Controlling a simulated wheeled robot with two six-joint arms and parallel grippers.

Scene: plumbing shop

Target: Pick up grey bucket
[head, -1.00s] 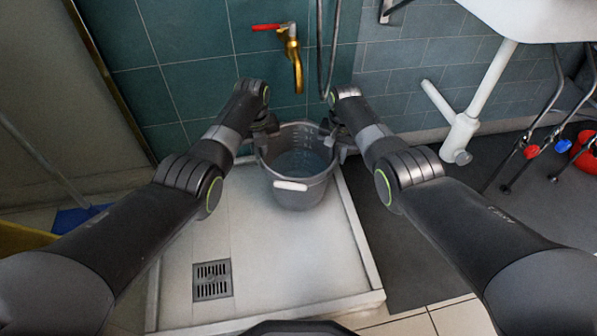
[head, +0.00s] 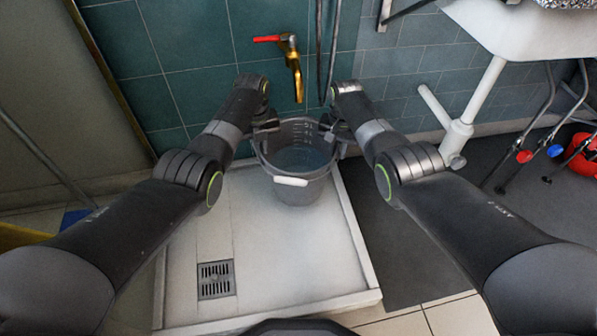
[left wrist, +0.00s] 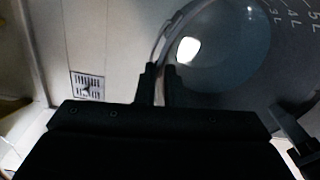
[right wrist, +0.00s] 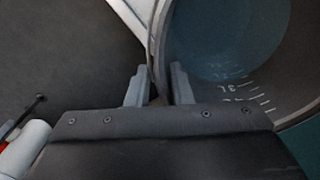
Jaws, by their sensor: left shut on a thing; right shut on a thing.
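The grey bucket (head: 297,190) is over the back part of the shower tray, below the brass tap. It looks upright, with bluish water inside and a white handle grip at its front. My left gripper (head: 262,128) is shut on the left side of its rim; in the left wrist view the fingers (left wrist: 157,82) pinch the bucket wall (left wrist: 225,70). My right gripper (head: 338,130) is shut on the right side of the rim; in the right wrist view its fingers (right wrist: 158,82) straddle the wall of the bucket (right wrist: 240,60). Whether the base touches the tray is unclear.
The white shower tray (head: 265,255) has a raised edge and a drain (head: 215,279) at front left. The brass tap (head: 293,65) with a red lever juts from the tiled wall above the bucket. A white sink (head: 535,35) with a drain pipe (head: 475,100) stands at right.

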